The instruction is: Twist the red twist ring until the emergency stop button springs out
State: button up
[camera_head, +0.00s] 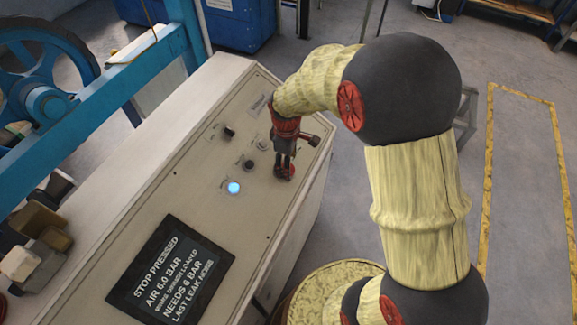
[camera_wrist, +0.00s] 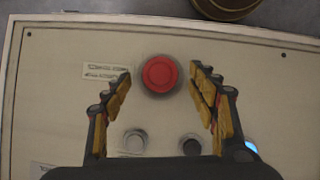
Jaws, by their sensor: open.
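The emergency stop button with its red twist ring (camera_wrist: 160,74) is a round red knob on the beige control panel, between and just beyond my fingertips in the wrist view. In the head view its red edge (camera_head: 285,172) shows under my gripper, mostly hidden. My gripper (camera_head: 284,160) points down at the button. In the wrist view my gripper (camera_wrist: 162,84) is open, with one finger on each side of the red knob and a gap on both sides. I cannot tell how deep the fingertips reach beside it. The panel's display (camera_head: 172,268) reads "STOP PRESSED".
A black knob (camera_head: 229,132), another dark knob (camera_head: 248,165) and a lit blue button (camera_head: 234,188) sit on the panel near my gripper. A lever-like part sticks out beside my wrist. A blue frame with a wheel (camera_head: 45,100) stands at left. Open floor lies at right.

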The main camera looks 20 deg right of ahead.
jog(key=shift+f, duration=1.3)
jog(key=shift+c, duration=0.9)
jog(key=c, duration=1)
jog(key=shift+w+d+r+m, duration=0.1)
jog(key=shift+m, duration=0.3)
